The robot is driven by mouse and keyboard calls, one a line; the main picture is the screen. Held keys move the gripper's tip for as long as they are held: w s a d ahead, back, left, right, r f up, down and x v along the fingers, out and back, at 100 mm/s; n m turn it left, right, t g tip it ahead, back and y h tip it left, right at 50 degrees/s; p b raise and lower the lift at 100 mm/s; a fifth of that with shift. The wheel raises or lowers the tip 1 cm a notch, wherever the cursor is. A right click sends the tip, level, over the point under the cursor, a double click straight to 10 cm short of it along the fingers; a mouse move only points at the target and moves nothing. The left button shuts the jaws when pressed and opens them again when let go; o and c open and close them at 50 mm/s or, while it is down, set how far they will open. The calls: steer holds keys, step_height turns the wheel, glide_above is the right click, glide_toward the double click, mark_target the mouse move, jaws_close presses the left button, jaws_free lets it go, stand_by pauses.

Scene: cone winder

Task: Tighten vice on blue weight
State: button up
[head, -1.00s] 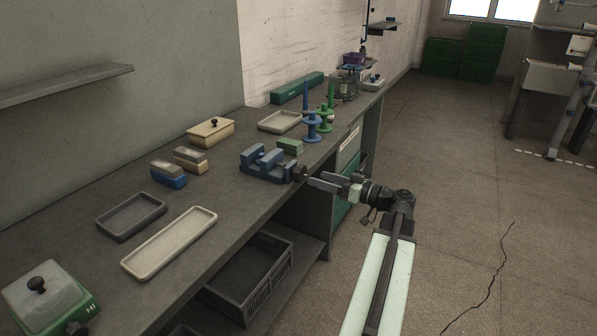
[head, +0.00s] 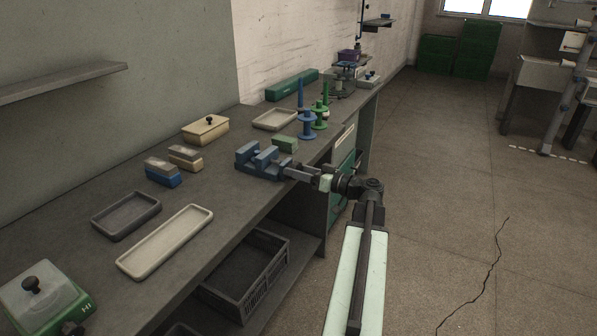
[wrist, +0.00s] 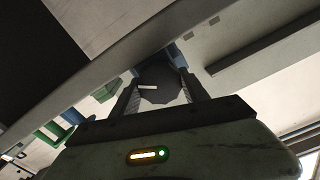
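The blue vice (head: 243,158) stands at the front edge of the bench in the head view, with its jaws upright. I cannot make out a separate blue weight between the jaws. My gripper (head: 292,173) is at the vice's front, on the side facing the aisle. In the wrist view my two fingers (wrist: 161,92) stand apart on either side of the dark round vice knob (wrist: 160,82). They lie very close to its sides; whether they press on it I cannot tell. In the head view the fingers hide the knob.
A green block (head: 285,144) lies behind the vice. Blue (head: 307,127) and green (head: 320,113) spindles stand farther back. A blue block with a pale top (head: 162,174), a dark tray (head: 126,216) and a long pale tray (head: 165,242) lie left. A crate (head: 245,275) sits below.

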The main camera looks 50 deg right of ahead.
steer(key=m, duration=0.3)
stand_by(0.4)
steer(key=o, duration=1.4)
